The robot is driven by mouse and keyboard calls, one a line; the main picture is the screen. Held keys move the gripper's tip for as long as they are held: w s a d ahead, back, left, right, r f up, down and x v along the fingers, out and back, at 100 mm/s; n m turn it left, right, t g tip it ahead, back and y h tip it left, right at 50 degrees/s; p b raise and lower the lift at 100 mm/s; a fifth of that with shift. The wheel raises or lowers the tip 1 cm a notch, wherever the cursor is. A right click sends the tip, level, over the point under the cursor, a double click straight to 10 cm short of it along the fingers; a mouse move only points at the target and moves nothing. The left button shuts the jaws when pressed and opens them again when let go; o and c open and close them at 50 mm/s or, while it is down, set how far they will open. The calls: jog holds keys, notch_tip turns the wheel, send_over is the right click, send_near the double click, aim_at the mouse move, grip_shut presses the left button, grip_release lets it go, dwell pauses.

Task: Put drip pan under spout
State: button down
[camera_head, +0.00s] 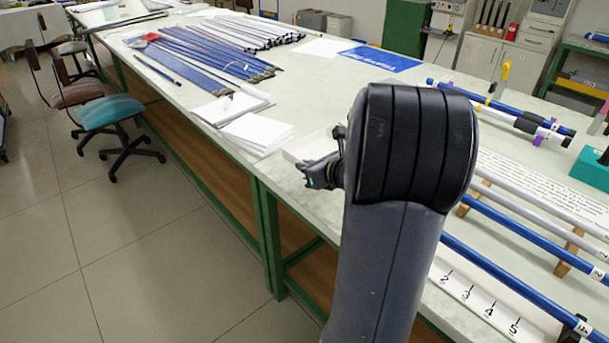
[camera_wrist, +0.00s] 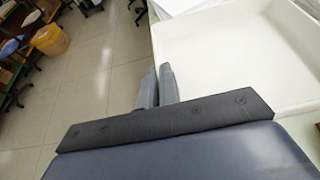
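A shallow white tray (camera_wrist: 245,60), which looks like the drip pan, fills the right of the wrist view, with its near-left wall beside my fingers. In the head view a corner of it (camera_head: 303,148) shows on the table behind my gripper (camera_head: 308,177); my arm hides the rest. In the wrist view, the two fingertips of my gripper (camera_wrist: 157,84) are close together at the tray's left edge. I cannot tell whether they pinch its wall or only stand beside it. I cannot make out a spout in either view.
The long pale table (camera_head: 180,95) holds blue rods (camera_head: 205,55), white rods (camera_head: 260,30) and paper stacks (camera_head: 257,131). On the right are racked rods (camera_head: 505,218) and a numbered white board (camera_head: 485,300). A teal chair (camera_head: 112,112) stands on the open floor at left.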

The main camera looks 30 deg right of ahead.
jog(key=shift+r, duration=0.95)
jog(key=w+a+r+n+y+p, duration=0.1)
jog(key=a+p, duration=0.4)
jog(key=a, duration=0.6)
jog(key=w+a+y+p, duration=0.1)
jog(key=w+a+p, duration=0.1)
jog(key=a+p, duration=0.4)
jog(key=shift+w+a+r+n+g+p, duration=0.3)
jog(key=shift+w+a+r+n, duration=0.1)
jog(key=shift+a, duration=2.1)
